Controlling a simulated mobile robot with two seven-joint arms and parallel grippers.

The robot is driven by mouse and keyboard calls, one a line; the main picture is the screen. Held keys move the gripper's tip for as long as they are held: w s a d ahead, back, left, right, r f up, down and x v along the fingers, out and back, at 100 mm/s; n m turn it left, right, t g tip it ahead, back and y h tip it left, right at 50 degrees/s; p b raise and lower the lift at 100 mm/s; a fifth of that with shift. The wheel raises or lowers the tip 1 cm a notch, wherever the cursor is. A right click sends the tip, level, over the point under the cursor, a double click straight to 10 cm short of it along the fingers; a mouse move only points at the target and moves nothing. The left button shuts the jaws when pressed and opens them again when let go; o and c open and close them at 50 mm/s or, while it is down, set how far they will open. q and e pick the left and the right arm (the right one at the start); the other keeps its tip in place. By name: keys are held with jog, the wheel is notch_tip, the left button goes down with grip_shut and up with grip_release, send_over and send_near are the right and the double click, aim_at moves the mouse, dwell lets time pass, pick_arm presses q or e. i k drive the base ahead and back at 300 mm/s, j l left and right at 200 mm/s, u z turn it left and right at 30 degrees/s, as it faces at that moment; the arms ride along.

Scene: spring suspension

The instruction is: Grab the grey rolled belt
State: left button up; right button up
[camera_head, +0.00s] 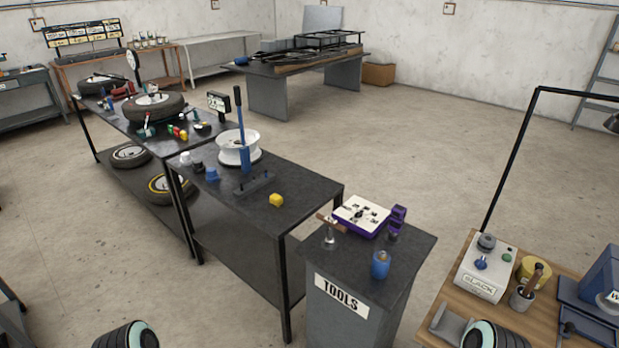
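No grey rolled belt can be made out for certain. A small dark grey round piece (487,242) sits on top of the white box labelled "SLACK" (482,279) at the right; at this size I cannot tell whether it is a rolled belt or a knob. A yellow round piece (533,271), possibly a roll, lies just right of that box. Rounded parts of my two arms show at the bottom edge, left and right of the middle. Neither gripper's fingers are in view.
The box stands on a wooden table (408,338) with a cup of tools (522,297) and a blue machine (603,281). A black lamp post (511,160) rises behind. A dark "TOOLS" cabinet (345,316) and long black workbench (310,187) stand left. Open floor lies behind.

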aim_at(486, 242)
jog(key=z, duration=1.3)
jog(key=k+l+u, duration=0.1)
jog(key=l+u, duration=0.35)
